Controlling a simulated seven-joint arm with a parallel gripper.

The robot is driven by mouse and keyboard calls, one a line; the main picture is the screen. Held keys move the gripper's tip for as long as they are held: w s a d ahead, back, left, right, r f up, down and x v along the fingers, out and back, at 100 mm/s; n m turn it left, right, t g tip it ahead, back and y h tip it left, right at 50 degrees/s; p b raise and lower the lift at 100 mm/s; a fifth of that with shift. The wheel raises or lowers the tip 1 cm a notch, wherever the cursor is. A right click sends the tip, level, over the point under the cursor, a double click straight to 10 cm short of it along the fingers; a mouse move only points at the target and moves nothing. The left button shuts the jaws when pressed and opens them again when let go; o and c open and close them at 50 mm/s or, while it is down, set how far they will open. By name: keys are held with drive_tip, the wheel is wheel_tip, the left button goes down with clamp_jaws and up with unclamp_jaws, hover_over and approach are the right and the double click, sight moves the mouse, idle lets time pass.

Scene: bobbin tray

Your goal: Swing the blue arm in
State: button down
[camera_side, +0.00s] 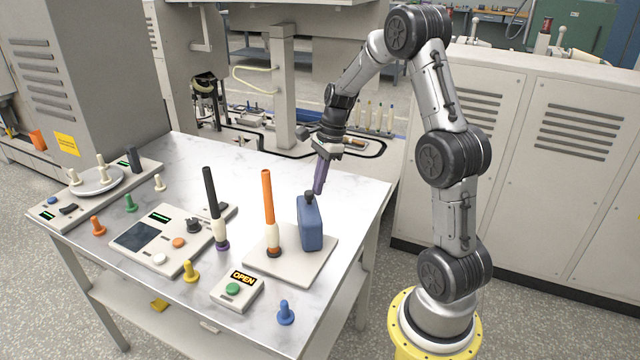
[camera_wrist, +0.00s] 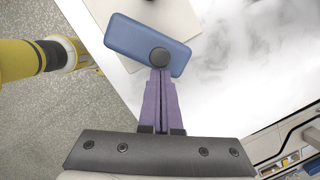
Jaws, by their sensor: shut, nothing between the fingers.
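The blue arm (camera_side: 311,226) is a thick blue block with a black knob (camera_side: 309,196) on top. It is at the right side of a pale base plate (camera_side: 290,273). In the wrist view the blue arm (camera_wrist: 125,36) lies slanted across the top, its knob (camera_wrist: 160,58) near its right half. My gripper (camera_side: 318,191) has purple fingers pointing down, shut and empty. Its tips are right by the knob; in the wrist view my gripper (camera_wrist: 160,74) ends at the knob's near edge. I cannot tell whether they touch.
An orange post (camera_side: 267,195) with a white collar stands on the same plate. A dark post (camera_side: 210,190) stands to its left. A box with an OPEN display (camera_side: 238,288) is in front. Several colored pegs and panels fill the left. The marble tabletop (camera_side: 352,190) is clear at right.

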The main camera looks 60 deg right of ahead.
sight(300, 203)
drive_tip(key=shift+w, duration=0.1)
drive_tip(key=shift+w+a+n, duration=0.35)
drive_tip(key=shift+w+n, duration=0.25)
drive_tip(key=shift+n, duration=0.5)
drive_tip(key=w+n, duration=0.1)
drive_tip(key=w+a+n+g, duration=0.1)
drive_tip(key=n, duration=0.1)
drive_tip(key=shift+a+y, duration=0.25)
drive_tip(key=shift+y, duration=0.05)
drive_tip(key=shift+w+a+n+g, duration=0.25)
drive_tip(key=shift+a+n, duration=0.2)
drive_tip(key=shift+n, duration=0.45)
drive_tip(key=shift+w+a+n+g, duration=0.25)
drive_tip(key=shift+a+n, duration=0.25)
drive_tip(key=shift+n, duration=0.4)
drive_tip(key=shift+w+a+n+g, duration=0.25)
drive_tip(key=shift+a+n, duration=0.2)
drive_tip(key=shift+n, duration=0.45)
drive_tip(key=d, duration=0.2)
drive_tip(key=w+d, duration=0.1)
drive_tip(key=d, duration=0.1)
drive_tip(key=shift+w+d+r, duration=0.1)
drive_tip(key=shift+d, duration=0.05)
drive_tip(key=v, duration=0.9)
drive_tip(key=shift+r, duration=0.4)
